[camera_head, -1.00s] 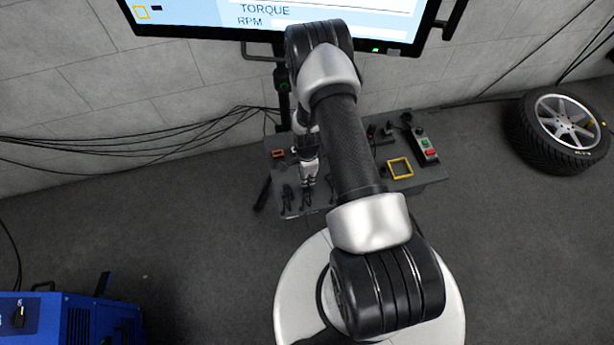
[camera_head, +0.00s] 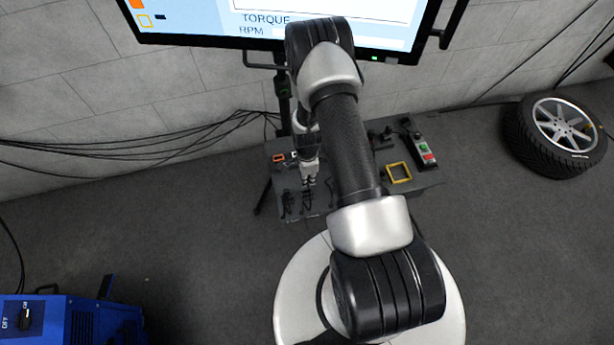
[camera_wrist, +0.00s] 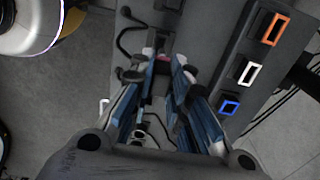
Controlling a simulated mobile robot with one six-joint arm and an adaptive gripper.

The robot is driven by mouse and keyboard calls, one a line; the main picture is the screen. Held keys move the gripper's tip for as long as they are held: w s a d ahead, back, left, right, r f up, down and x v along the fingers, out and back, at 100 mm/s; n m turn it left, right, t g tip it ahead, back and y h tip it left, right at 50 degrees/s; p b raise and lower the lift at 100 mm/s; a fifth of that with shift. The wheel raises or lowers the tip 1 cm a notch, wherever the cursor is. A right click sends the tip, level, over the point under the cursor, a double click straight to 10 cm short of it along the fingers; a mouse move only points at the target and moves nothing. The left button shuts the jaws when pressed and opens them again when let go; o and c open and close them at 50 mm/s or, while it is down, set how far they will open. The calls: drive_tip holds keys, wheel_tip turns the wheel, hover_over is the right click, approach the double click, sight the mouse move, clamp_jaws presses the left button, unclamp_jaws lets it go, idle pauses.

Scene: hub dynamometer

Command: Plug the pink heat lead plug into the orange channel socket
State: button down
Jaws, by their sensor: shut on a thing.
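My gripper (camera_wrist: 163,62) points away from the wrist camera, its blue-lined fingers closed on a small plug. Only a sliver of pink (camera_wrist: 161,58) shows between the fingertips; the fingers hide most of the plug. The orange channel socket (camera_wrist: 272,28) is a rectangular orange frame on a dark block, at the upper right of the wrist view and apart from the gripper. In the head view my gripper (camera_head: 310,173) is over the bench, and the orange socket (camera_head: 278,158) is to its upper left.
A white socket (camera_wrist: 249,72) and a blue socket (camera_wrist: 230,107) share the block with the orange one. Black leads (camera_head: 288,203) lie at the bench's front left. A yellow frame (camera_head: 399,172) and a button box (camera_head: 425,150) are to the right. The screen (camera_head: 400,25) stands behind.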

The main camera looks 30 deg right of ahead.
drive_tip(key=shift+w, duration=0.1)
drive_tip(key=w+d+b, duration=0.2)
drive_tip(key=w+b, duration=0.2)
drive_tip(key=w, duration=0.3)
drive_tip(key=shift+w+b, duration=0.15)
drive_tip(key=shift+b, duration=0.2)
idle(0.5)
drive_tip(key=shift+d, duration=0.1)
drive_tip(key=w+a, duration=0.2)
drive_tip(key=a, duration=0.5)
drive_tip(key=shift+a, duration=0.15)
idle(0.8)
drive_tip(key=shift+w, duration=0.1)
drive_tip(key=w+d, duration=0.2)
drive_tip(key=w, duration=0.5)
drive_tip(key=shift+w+d, duration=0.15)
idle(0.7)
